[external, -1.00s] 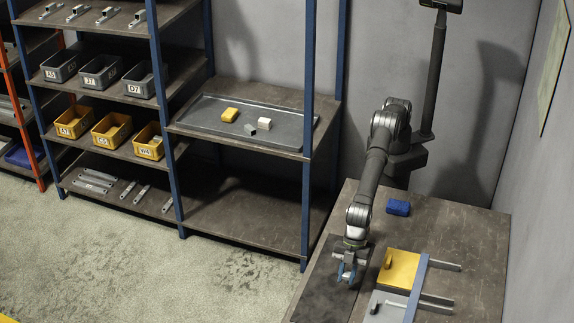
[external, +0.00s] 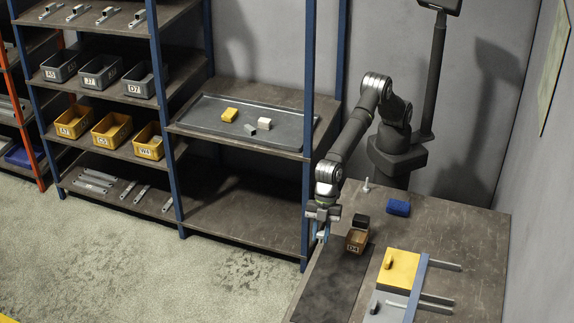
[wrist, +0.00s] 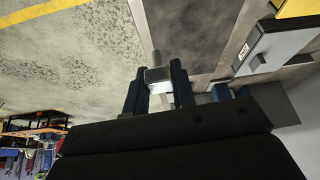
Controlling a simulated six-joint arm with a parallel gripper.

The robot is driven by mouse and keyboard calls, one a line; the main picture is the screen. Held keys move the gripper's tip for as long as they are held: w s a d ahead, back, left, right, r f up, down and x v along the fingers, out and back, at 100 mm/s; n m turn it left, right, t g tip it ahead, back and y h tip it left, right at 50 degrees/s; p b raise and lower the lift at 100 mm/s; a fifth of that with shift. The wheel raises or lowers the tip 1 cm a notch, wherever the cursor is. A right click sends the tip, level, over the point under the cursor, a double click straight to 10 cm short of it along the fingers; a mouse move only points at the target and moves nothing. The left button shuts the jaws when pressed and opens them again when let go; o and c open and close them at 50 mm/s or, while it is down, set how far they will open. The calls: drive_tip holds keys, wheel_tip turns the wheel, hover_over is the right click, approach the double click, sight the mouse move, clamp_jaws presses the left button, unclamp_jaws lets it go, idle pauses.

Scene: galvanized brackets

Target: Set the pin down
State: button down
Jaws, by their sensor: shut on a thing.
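My gripper (external: 322,238) hangs past the bench's left edge, near the shelf rack, with its fingers pointing down. In the wrist view my gripper (wrist: 158,88) is shut on a small pale grey piece (wrist: 158,75), which I take to be the pin. The fingers cover part of it, and its lower end is hard to make out. In the external view the held piece is too small to tell. Another light pin-like piece (external: 366,185) stands upright at the back left of the bench (external: 460,225), apart from my gripper.
A small brown bin marked D4 (external: 357,241) and a dark block (external: 362,220) are right of my gripper. A blue block (external: 398,207), a yellow lid (external: 398,271) and a blue rail (external: 417,287) are further right. The dark mat (external: 335,285) in front is bare.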

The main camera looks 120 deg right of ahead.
drive_tip(key=s+d+n+g+y, duration=0.15)
drive_tip(key=s+d+n, duration=0.25)
drive_tip(key=d, duration=0.5)
drive_tip(key=s+d+n+g+h, duration=0.15)
drive_tip(key=s+d+n, duration=0.25)
drive_tip(key=d, duration=0.4)
drive_tip(key=s+d+n+g, duration=0.3)
drive_tip(key=s+d+n, duration=0.6)
drive_tip(key=s+d, duration=0.65)
drive_tip(key=s+a+f, duration=0.1)
drive_tip(key=a+f, duration=0.1)
drive_tip(key=a, duration=0.2)
drive_tip(key=s+a+f, duration=0.1)
drive_tip(key=a+f, duration=0.1)
drive_tip(key=a, duration=0.2)
drive_tip(key=s+a+f, duration=0.1)
drive_tip(key=a+f, duration=0.2)
drive_tip(key=a, duration=0.1)
drive_tip(key=shift+s+a, duration=0.2)
drive_tip(key=shift+a, duration=0.15)
drive_tip(key=shift+a+f, duration=0.1)
drive_tip(key=shift+f, duration=1.95)
drive_tip(key=shift+f, duration=0.15)
drive_tip(key=c, duration=1.2)
unclamp_jaws()
